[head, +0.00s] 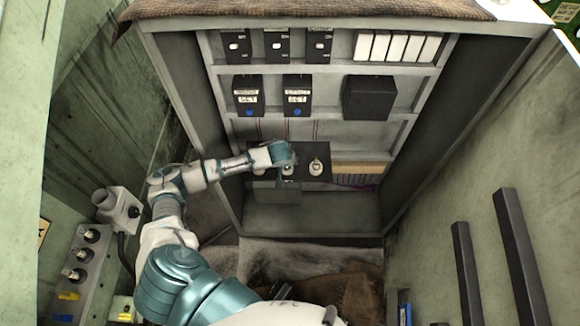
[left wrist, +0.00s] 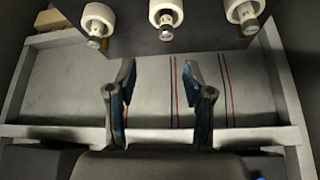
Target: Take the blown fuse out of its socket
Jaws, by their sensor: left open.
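Three fuses with metal ends sit in round white sockets on a dark panel in the left wrist view: one at left (left wrist: 96,28), one in the middle (left wrist: 166,20) and one at right (left wrist: 245,14). I cannot tell which one is blown. In the head view the right-hand fuse (head: 316,167) shows clearly, another (head: 288,170) is partly covered by my gripper, and the third is hidden. My left gripper (left wrist: 159,74) is open and empty, its fingers apart and just short of the middle fuse. In the head view this gripper (head: 290,157) is at the panel. My right gripper is not seen.
The grey cabinet (head: 228,130) has shelves with black breaker boxes (head: 297,94) and a plain black box (head: 368,98). Thin red and black wires (left wrist: 182,90) run behind my fingers. A switch panel (head: 85,255) is on the left wall; dark bars (head: 520,255) are at right.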

